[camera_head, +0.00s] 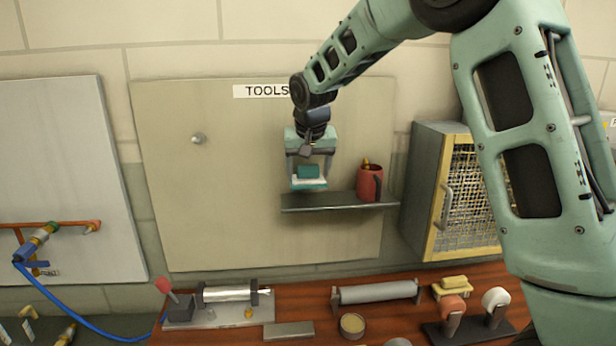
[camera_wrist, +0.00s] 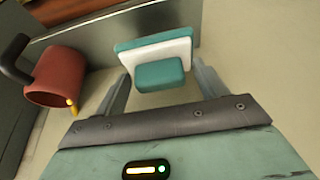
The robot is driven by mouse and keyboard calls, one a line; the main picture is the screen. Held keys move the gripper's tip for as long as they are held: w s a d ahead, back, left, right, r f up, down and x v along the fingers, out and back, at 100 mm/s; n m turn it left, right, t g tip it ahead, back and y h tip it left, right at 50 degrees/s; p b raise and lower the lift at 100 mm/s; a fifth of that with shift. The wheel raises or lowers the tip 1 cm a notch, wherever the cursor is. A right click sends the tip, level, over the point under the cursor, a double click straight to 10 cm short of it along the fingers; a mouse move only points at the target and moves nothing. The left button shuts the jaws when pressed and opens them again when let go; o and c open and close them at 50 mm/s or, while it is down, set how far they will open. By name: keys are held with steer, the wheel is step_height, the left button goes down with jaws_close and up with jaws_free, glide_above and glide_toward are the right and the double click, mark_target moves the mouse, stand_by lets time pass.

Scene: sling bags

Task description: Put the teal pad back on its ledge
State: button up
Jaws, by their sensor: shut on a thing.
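The teal pad (camera_head: 309,172) has a white layer between teal parts. My gripper (camera_head: 309,180) points down and is shut on the teal pad, holding it level over the left part of the dark grey ledge (camera_head: 335,202). In the head view the pad's underside is close to the ledge top; I cannot tell whether they touch. The wrist view shows the pad (camera_wrist: 160,76) between my two fingers.
A red mug (camera_head: 369,183) with something yellow in it stands on the ledge's right part, also seen in the wrist view (camera_wrist: 57,78). A wire-fronted cabinet (camera_head: 428,185) is right of the ledge. A peg (camera_head: 197,138) sticks out of the board. Tools lie on the bench below.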

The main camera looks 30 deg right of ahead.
mark_target(308, 178)
step_height(308, 178, down, 3)
steer(key=shift+f+p, duration=0.15)
steer(key=shift+p, duration=0.7)
steer(key=shift+w+f+p, duration=0.1)
steer(key=shift+f+p, duration=0.05)
steer(key=shift+p, duration=0.2)
steer(key=shift+f, duration=0.3)
steer(key=shift+f, duration=0.15)
steer(key=o, duration=1)
